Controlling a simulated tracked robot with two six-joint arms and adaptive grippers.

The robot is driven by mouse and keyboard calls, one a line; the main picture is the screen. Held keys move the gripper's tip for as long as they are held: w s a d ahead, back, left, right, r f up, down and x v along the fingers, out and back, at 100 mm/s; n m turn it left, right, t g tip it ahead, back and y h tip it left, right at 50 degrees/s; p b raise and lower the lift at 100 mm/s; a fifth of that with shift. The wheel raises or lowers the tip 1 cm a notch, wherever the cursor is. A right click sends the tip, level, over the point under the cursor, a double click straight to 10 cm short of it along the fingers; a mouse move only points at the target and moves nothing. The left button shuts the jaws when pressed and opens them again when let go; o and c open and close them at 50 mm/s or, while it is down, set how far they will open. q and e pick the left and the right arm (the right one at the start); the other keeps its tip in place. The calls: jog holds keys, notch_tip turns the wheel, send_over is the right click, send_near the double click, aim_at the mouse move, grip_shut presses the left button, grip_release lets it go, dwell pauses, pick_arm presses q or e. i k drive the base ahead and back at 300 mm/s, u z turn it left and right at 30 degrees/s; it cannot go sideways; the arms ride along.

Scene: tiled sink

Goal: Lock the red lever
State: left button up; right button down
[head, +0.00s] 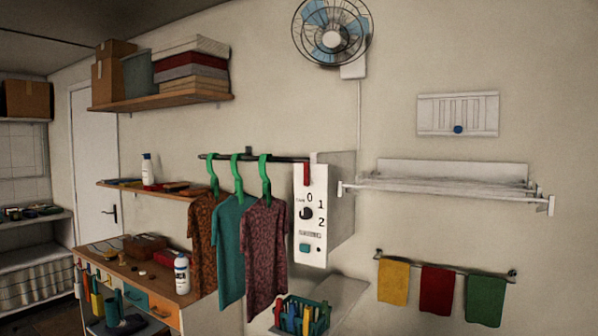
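The red lever (306,174) is a small upright red piece at the top left of the front of a white control box (318,258). The box is fixed to the wall right of the hanging shirts. Below the lever the box has a dark round knob (306,213) with the marks 0, 1 and 2, and a small teal button (306,247). I cannot tell from here whether the lever is locked. Neither of my grippers shows in the head view.
Shirts on green hangers (265,176) hang from a dark rail just left of the box. A white folding rack (450,185) juts from the wall at right. Below, a teal basket (300,318) sits on a ledge. A cluttered workbench (110,258) stands at left.

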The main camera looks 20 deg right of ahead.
aim_at(308, 182)
jog(key=u, duration=0.05)
jog(key=i, duration=0.85)
jog(key=u, duration=0.05)
